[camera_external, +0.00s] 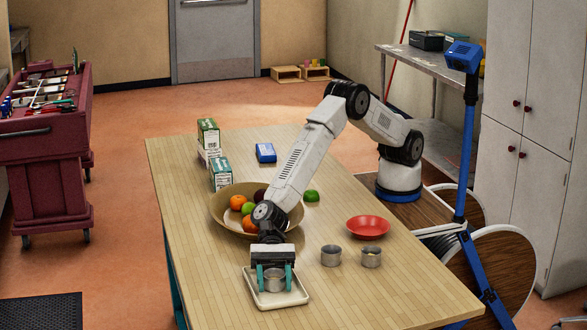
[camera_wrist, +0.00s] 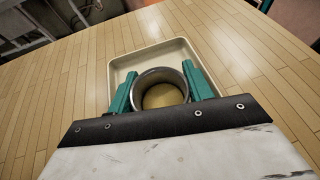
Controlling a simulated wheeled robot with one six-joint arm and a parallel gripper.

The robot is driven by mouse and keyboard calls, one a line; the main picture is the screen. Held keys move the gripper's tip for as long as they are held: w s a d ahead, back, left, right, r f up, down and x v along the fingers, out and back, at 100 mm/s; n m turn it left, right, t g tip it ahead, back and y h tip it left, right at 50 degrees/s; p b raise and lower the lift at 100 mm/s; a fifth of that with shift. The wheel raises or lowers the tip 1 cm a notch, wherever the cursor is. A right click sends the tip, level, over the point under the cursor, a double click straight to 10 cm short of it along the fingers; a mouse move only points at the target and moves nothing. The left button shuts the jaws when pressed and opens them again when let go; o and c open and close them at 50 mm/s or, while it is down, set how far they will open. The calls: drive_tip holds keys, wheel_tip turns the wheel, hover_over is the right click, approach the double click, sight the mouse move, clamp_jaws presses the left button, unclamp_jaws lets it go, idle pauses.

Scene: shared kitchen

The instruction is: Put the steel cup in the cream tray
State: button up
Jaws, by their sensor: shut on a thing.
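The steel cup (camera_external: 275,281) is between the teal fingers of my gripper (camera_external: 275,278), which is shut on it. In the wrist view my gripper (camera_wrist: 160,92) has a finger on each side of the cup (camera_wrist: 160,76), whose open top and inside show. The cream tray (camera_external: 277,300) lies on the table under the cup, and its far rim shows in the wrist view (camera_wrist: 150,50). The cup is upright and within the tray's outline. I cannot tell whether its bottom touches the tray floor.
Two more metal cups (camera_external: 331,256) (camera_external: 371,257) and a red plate (camera_external: 368,227) stand to the right. A large fruit bowl (camera_external: 222,212) is behind my gripper. Boxes (camera_external: 220,174) and a blue item (camera_external: 266,153) are farther back. The table's right front is clear.

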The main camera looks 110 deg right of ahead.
drive_tip(key=o, duration=1)
